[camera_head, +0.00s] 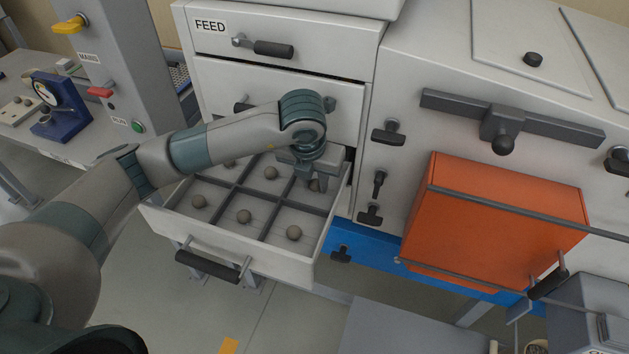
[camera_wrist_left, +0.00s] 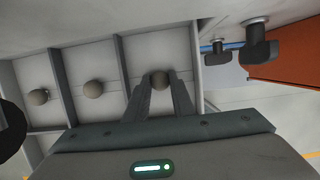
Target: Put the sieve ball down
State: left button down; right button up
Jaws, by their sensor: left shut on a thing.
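The sieve ball (camera_wrist_left: 160,80) is a small grey-brown ball between the fingertips of my left gripper (camera_wrist_left: 160,88) in the left wrist view. In the head view my left gripper (camera_head: 307,176) reaches down into the back right compartment of the open drawer (camera_head: 296,262), shut on the ball (camera_head: 315,186), which shows partly behind the fingers. I cannot tell whether the ball touches the compartment floor. My right gripper is not in view.
The drawer handle (camera_head: 208,266) juts out at the front. Grey dividers (camera_head: 265,228) split the drawer. The FEED cabinet (camera_head: 280,75) rises close behind my gripper. To the right are black knobs (camera_head: 388,133) and an orange box (camera_head: 490,220). A blue gauge (camera_head: 58,105) stands far left.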

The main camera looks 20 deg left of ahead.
aim_at(312, 199)
pick_arm(q)
jog(key=c, duration=1.6)
grip_release()
jog(key=shift+s+f, duration=0.3)
jog(key=shift+f, duration=0.3)
jog(key=shift+o, duration=0.4)
jog(key=shift+s+a, duration=0.1)
jog(key=shift+d+r, duration=0.1)
jog(key=shift+d, duration=0.1)
jog(key=shift+r+p, duration=0.5)
jog(key=shift+p, duration=0.35)
jog(key=shift+w+d+r+b, duration=0.1)
jog(key=shift+w+d+b, duration=0.05)
jog(key=shift+w+b, duration=0.15)
jog(key=b+v, duration=0.4)
jog(key=v, duration=0.8)
jog(key=shift+w+a+b, duration=0.2)
jog(key=shift+b, duration=0.1)
